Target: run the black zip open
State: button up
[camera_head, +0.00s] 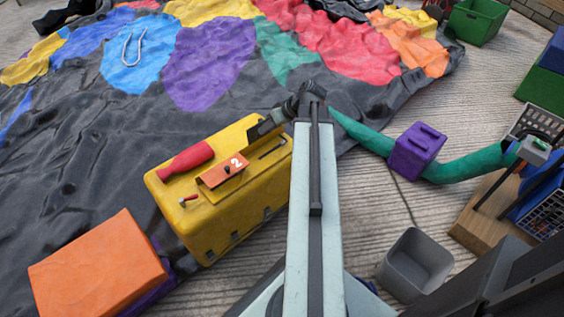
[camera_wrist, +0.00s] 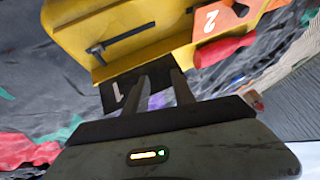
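A yellow box (camera_head: 222,205) stands on the dark inflatable sheet, and it also fills the top of the wrist view (camera_wrist: 140,25). A black slot with a small black crosspiece (camera_wrist: 122,37) runs along its face; I cannot tell whether this is the zip. A black flap marked 1 (camera_wrist: 115,92) sits at the box's edge. My gripper (camera_wrist: 160,78) is at this flap with its two fingers apart, and a gap shows between them. Whether the tips touch the flap is unclear.
An orange plate marked 2 (camera_head: 222,172) and a red grip (camera_head: 185,160) lie on the box. An orange block (camera_head: 98,265) stands front left. A green tube (camera_head: 465,168) with a purple block (camera_head: 417,150) and a grey bin (camera_head: 415,265) are at right.

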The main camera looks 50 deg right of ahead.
jog(key=t+h+b, duration=0.1)
jog(key=t+b, duration=0.1)
jog(key=b, duration=0.3)
send_near(282, 137)
jog(key=shift+w+a+f+m, duration=0.25)
jog(key=shift+w+f+m, duration=0.05)
jog(key=shift+w+f, duration=0.8)
jog(key=shift+s+d+r+p, duration=0.2)
jog(key=shift+d+p, duration=0.05)
jog(key=shift+p, duration=0.05)
jog(key=b+x, duration=0.5)
jog(key=x, duration=0.3)
jog(key=shift+s, duration=0.1)
grip_shut()
